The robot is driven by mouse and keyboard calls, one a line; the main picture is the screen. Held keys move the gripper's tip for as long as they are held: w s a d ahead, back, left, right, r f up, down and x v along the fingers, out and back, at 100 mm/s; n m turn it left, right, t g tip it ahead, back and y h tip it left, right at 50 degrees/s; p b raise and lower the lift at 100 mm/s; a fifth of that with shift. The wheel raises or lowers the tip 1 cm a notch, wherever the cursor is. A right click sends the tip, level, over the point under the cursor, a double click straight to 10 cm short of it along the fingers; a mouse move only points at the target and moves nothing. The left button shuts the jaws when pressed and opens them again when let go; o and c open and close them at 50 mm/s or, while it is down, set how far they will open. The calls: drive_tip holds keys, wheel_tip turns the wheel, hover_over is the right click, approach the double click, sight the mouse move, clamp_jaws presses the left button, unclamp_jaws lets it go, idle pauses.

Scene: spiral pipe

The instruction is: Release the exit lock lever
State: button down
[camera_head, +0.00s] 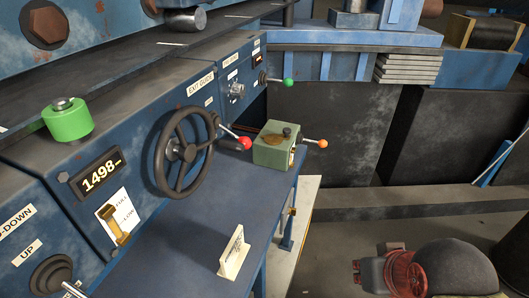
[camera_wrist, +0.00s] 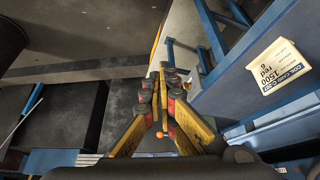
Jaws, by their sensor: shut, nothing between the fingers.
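Beside the exit guide label in the head view, a lever with a red ball knob (camera_head: 244,142) sticks out to the right of the dark handwheel (camera_head: 183,152). I cannot tell for sure that this is the exit lock lever. Another lever with an orange ball (camera_head: 321,144) sticks out of a green box (camera_head: 273,146) on the bench edge. My gripper (camera_wrist: 166,68) shows in the wrist view, with yellow fingers and dark and red pads. It is shut and empty, apart from any lever. A small orange ball (camera_wrist: 163,134) shows between its finger links.
A green-ball lever (camera_head: 287,82) sits on the panel further back. A standing card (camera_head: 234,254) is on the blue bench (camera_head: 185,255); a card (camera_wrist: 280,66) also shows in the wrist view. A green cylinder (camera_head: 68,119) stands at left.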

drive_tip(key=shift+d, duration=0.2)
drive_tip(key=shift+a, duration=0.1)
drive_tip(key=w+a+f+m+g+y, duration=0.1)
drive_tip(key=a+f+m+g+y, duration=0.15)
drive_tip(key=a, duration=0.45)
drive_tip(key=w+a+f+m+g+y, duration=0.1)
drive_tip(key=w+a+m+g+y, duration=0.2)
drive_tip(key=a, duration=0.4)
drive_tip(key=w+a+r+m+y, duration=0.35)
drive_tip(key=w+a+y, duration=0.25)
drive_tip(key=a+y, duration=0.2)
drive_tip(key=w+d+m+t+y+p, duration=0.1)
drive_tip(key=w+d+m+t+y, duration=0.2)
drive_tip(key=w+m+t+y, duration=0.3)
drive_tip(key=w+m+t, duration=0.2)
drive_tip(key=w+m, duration=0.3)
drive_tip(key=w, duration=0.5)
drive_tip(key=shift+w+f+m+y, duration=0.3)
drive_tip(key=shift+w+m+y, duration=0.05)
drive_tip(key=shift+m, duration=0.05)
